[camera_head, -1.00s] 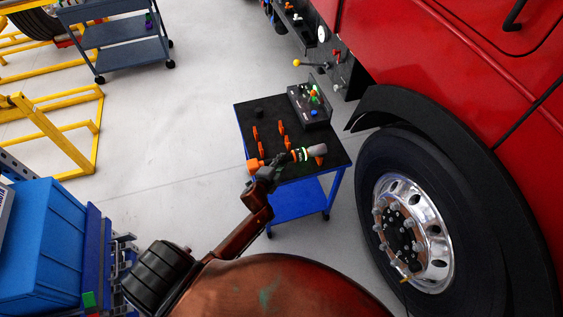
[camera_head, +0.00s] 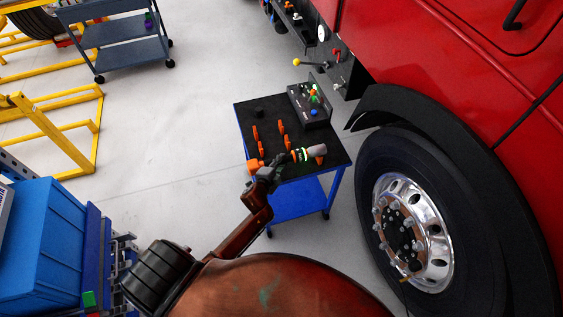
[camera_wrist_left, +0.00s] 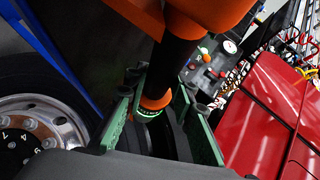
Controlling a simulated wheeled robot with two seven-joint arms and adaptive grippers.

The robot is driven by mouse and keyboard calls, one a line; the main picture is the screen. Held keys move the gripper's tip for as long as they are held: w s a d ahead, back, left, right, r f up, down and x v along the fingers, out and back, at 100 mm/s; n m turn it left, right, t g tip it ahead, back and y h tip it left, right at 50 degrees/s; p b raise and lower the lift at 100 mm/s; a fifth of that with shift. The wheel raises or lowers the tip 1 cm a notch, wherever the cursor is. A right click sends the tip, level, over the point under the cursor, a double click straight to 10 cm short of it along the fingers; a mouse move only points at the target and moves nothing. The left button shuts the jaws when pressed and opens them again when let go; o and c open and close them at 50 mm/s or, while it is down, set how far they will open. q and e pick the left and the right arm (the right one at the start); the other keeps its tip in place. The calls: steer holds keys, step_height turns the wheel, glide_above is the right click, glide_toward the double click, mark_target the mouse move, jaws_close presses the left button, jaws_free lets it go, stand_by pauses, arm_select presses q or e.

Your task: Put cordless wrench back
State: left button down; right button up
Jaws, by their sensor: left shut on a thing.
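The cordless wrench (camera_head: 314,150) has a grey cylindrical nose, a glowing green ring and an orange end. It lies across the near part of the cart's black top in the head view, seemingly at or just above the orange holders; the exact gap cannot be told. My left gripper (camera_head: 275,165) is shut on its dark middle. In the left wrist view the black handle (camera_wrist_left: 175,58) with orange parts runs between the green-edged fingers (camera_wrist_left: 158,125). Orange holders (camera_head: 282,128) stand on the black top (camera_head: 268,128). My right gripper is not in view.
The truck wheel (camera_head: 410,232) and red truck body (camera_head: 450,70) are close on the right. Open floor (camera_head: 180,130) lies to the left.

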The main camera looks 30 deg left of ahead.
arm_select(q)
steer(key=shift+w, duration=0.1)
steer(key=c, duration=1.5)
jaws_free()
steer(key=shift+f, duration=0.1)
steer(key=shift+c, duration=0.2)
steer(key=shift+f, duration=0.1)
steer(key=shift+s+f, duration=0.2)
steer(key=shift+s, duration=0.05)
steer(key=v, duration=1.2)
steer(key=shift+r, duration=0.15)
